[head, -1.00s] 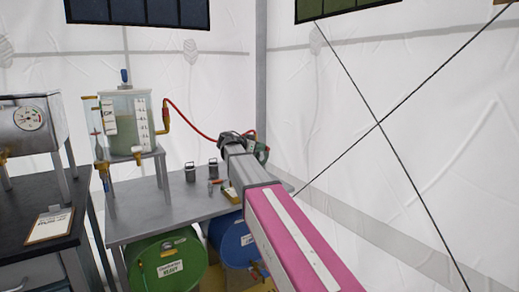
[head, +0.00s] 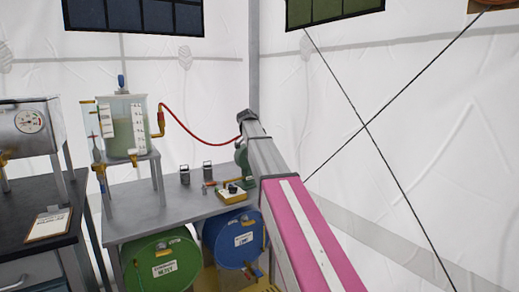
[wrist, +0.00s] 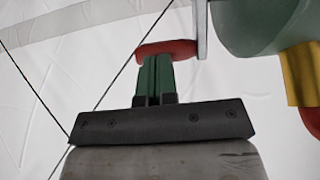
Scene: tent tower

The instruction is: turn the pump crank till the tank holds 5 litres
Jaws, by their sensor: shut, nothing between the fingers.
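The clear tank (head: 124,128) stands on a small metal stand on the grey bench in the head view. It holds cloudy greenish liquid; its scale is too small to read. The green pump (head: 242,160) is at the bench's right, mostly behind my arm. In the wrist view the pump body (wrist: 262,22) is at upper right, with the grey crank arm (wrist: 201,28) and red crank handle (wrist: 167,48). My gripper (wrist: 155,60) is shut and empty, its green fingertips at the handle's lower edge; I cannot tell whether they touch. My arm hides gripper and crank in the head view.
A red hose (head: 195,136) runs from tank to pump. A dark table with a gauge box (head: 28,130) is at left.

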